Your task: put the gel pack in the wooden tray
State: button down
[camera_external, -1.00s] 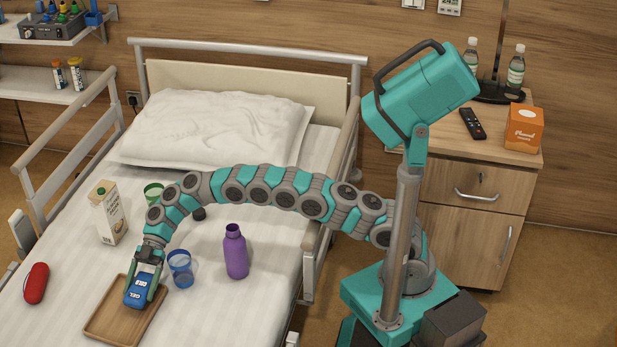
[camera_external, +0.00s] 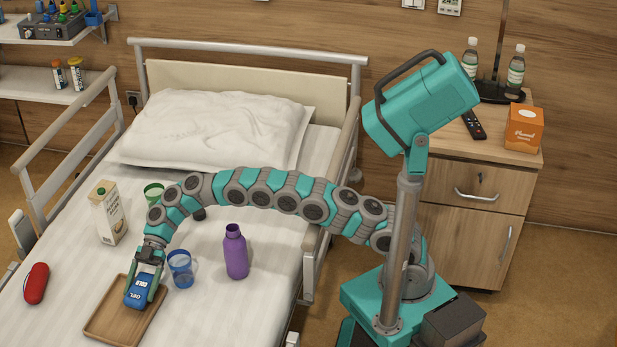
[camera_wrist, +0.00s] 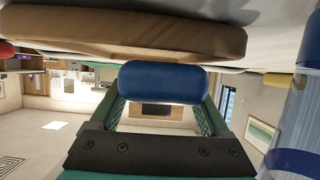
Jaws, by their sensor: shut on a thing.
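The blue gel pack (camera_external: 139,291) is between the fingers of my gripper (camera_external: 143,285), which is shut on it. In the external view it appears over the upper part of the wooden tray (camera_external: 108,325), which lies on the bed. In the wrist view the gel pack (camera_wrist: 164,82) sits between the two green fingers of my gripper (camera_wrist: 163,105), and the tray's edge (camera_wrist: 60,40) shows just beyond it. I cannot tell whether the gel pack touches the tray floor.
A blue cup (camera_external: 181,270) stands close to the right of my gripper, with a purple bottle (camera_external: 236,252) beyond it. A carton (camera_external: 108,212) and a green cup (camera_external: 153,193) stand farther back. A red case (camera_external: 36,283) lies at the left. The tray's lower part is bare.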

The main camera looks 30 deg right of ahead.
jog(key=shift+f, duration=0.7)
jog(key=shift+c, duration=0.9)
grip_release()
jog(key=shift+d+f, duration=0.1)
jog(key=shift+o, duration=0.3)
jog(key=shift+f, duration=0.15)
jog(key=shift+r+p, duration=0.55)
jog(key=shift+p, duration=0.6)
jog(key=v, duration=0.3)
jog(key=b+v, duration=0.1)
jog(key=v, duration=0.7)
jog(key=shift+w+r+b, duration=0.15)
jog(key=shift+r+b, duration=0.2)
jog(key=shift+w+d+r, duration=0.25)
jog(key=shift+r, duration=0.05)
